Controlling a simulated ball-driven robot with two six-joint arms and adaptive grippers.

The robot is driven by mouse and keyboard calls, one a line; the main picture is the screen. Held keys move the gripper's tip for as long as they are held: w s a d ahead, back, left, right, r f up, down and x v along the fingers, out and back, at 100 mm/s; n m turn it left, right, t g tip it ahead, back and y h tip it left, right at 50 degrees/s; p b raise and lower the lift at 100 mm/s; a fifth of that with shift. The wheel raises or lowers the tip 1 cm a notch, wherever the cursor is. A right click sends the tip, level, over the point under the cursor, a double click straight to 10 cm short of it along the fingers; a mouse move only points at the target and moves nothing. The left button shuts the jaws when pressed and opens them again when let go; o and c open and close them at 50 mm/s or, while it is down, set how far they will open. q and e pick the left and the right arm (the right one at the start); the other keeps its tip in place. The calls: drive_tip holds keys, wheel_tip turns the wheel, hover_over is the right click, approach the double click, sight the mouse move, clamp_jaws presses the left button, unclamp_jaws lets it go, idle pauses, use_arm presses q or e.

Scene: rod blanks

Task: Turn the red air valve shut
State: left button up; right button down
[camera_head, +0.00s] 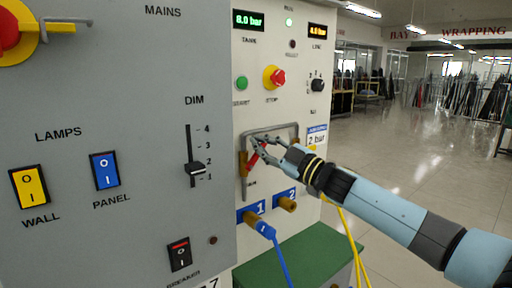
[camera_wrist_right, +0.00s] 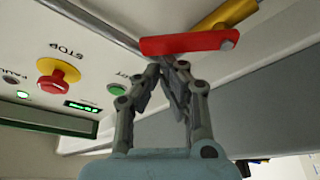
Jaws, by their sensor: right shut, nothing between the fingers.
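The red air valve handle (camera_head: 254,158) sits on the panel, slanting from lower left to upper right beside its brass body (camera_head: 243,184). In the right wrist view the red lever (camera_wrist_right: 185,43) lies across the top, with a bolt at its right end and the brass body (camera_wrist_right: 228,14) beyond it. My right gripper (camera_head: 256,141) is at the handle's upper end and partly covers it. In the wrist view my right gripper (camera_wrist_right: 168,66) is shut and empty, its fingertips close to the lever's edge; I cannot tell if they touch. My left gripper is out of view.
A grey pipe (camera_head: 272,130) loops above the valve. The yellow-and-red stop button (camera_head: 274,78) and black knob (camera_head: 317,85) are above. Ports with a blue plug (camera_head: 264,229) and yellow hoses (camera_head: 352,240) are below. The grey lamp panel (camera_head: 120,130) stands left; open floor lies right.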

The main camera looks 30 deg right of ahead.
use_arm(q)
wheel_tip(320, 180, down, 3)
drive_tip(key=b, duration=0.2)
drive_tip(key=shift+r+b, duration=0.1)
drive_tip(key=shift+b, duration=0.2)
use_arm(e)
drive_tip(key=d+f+m+h, duration=0.1)
drive_tip(key=m, duration=0.2)
drive_tip(key=d+f+m+t+h, duration=0.1)
drive_tip(key=m, duration=0.2)
drive_tip(key=d+f+m+h, duration=0.1)
drive_tip(key=m, duration=0.3)
drive_tip(key=shift+w+d+f+t+h, duration=0.1)
drive_tip(key=shift+d+f+t+h, duration=0.05)
drive_tip(key=shift+d+t+h, duration=0.25)
wheel_tip(320, 180, up, 5)
drive_tip(key=p, duration=0.4)
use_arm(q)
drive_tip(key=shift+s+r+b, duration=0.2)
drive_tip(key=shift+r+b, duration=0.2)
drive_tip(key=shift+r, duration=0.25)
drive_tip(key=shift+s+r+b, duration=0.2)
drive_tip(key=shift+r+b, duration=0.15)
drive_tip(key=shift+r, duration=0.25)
use_arm(e)
drive_tip(key=a+f+v, duration=0.1)
drive_tip(key=v, duration=0.9)
drive_tip(key=shift+d, duration=0.35)
